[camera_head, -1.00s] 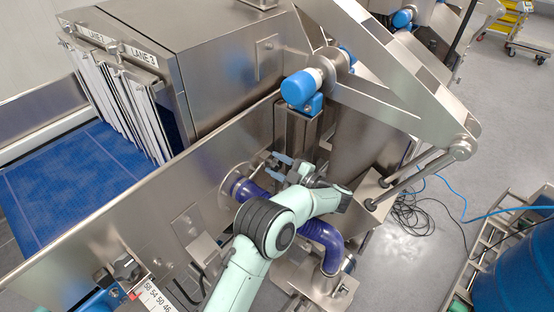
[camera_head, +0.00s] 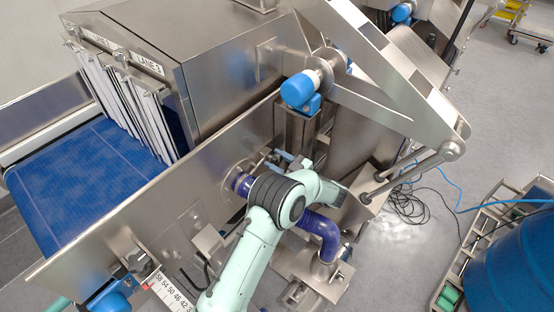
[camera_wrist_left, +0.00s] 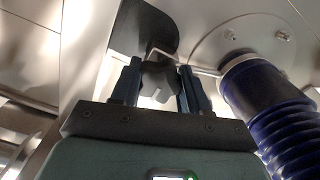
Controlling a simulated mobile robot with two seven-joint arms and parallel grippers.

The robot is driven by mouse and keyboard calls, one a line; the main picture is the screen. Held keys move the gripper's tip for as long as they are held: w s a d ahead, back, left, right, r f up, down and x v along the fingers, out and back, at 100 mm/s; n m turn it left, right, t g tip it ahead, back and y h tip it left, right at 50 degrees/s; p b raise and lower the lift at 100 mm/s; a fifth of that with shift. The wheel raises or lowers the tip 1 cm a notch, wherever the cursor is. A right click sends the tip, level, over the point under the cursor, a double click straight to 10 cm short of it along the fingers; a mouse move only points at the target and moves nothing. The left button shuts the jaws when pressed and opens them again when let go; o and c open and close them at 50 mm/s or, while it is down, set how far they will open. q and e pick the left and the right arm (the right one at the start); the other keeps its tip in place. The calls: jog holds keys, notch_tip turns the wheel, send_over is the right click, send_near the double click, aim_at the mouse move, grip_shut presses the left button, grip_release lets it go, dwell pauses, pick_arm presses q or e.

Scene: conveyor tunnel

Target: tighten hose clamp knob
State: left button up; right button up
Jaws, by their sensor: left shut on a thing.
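A dark lobed knob (camera_wrist_left: 158,78) is between the two fingers of my left gripper (camera_wrist_left: 160,86) in the left wrist view, and the fingers are shut on it. In the head view my left gripper (camera_head: 284,158) is at the side wall of the machine, mostly behind my own arm; the knob cannot be made out there. The ribbed blue-purple hose (camera_wrist_left: 283,130) runs just right of the gripper in the left wrist view, with a dark smooth cuff at a round metal flange (camera_wrist_left: 262,38). In the head view the hose (camera_head: 321,232) bends downward beside my wrist. My right gripper is not in view.
A steel side wall (camera_head: 150,215) runs along the blue conveyor belt (camera_head: 85,180). A blue-capped motor (camera_head: 299,90) and a slanted steel arm (camera_head: 400,80) stand above my gripper. A blue drum (camera_head: 515,275) is at lower right; cables (camera_head: 408,205) lie on the floor.

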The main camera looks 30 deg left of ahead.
pick_arm(q)
jog(key=shift+d+f, duration=0.15)
jog(key=shift+f, duration=0.2)
jog(key=o, duration=1.1)
jog(key=shift+c, duration=0.2)
jog(key=shift+r, duration=0.1)
jog(key=s+d+b, duration=0.1)
jog(key=d, duration=1.2)
jog(key=shift+d+b, duration=0.15)
jog(key=shift+b, duration=0.2)
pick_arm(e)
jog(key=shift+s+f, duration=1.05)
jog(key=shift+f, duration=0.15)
